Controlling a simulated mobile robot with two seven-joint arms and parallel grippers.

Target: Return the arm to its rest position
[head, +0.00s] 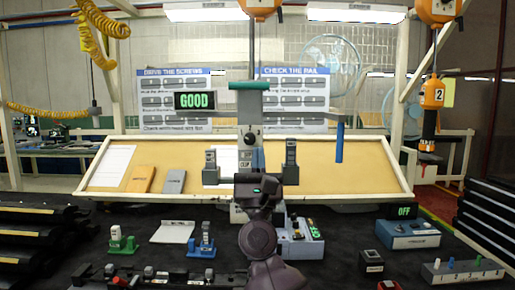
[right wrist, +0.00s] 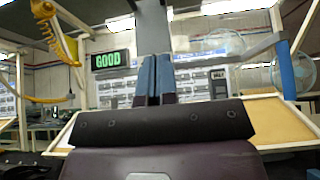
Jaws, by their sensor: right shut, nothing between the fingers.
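My right arm rises from the bottom middle of the head view. Its dark gripper (head: 259,182) is in front of the grey press-like stand (head: 250,122) with a teal top. The hand hides its own fingertips there. In the right wrist view the two blue fingers of the right gripper (right wrist: 153,78) are together, with nothing between them. The stand rises just beyond them; I cannot tell the gap. My left gripper is not in view.
A green clip piece (head: 122,241) and a blue one (head: 206,240) stand on the dark table. A control box (head: 298,240) is right of my arm. A blue box (head: 407,234) and a grey button strip (head: 462,271) are farther right. A GOOD sign (head: 194,101) hangs behind.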

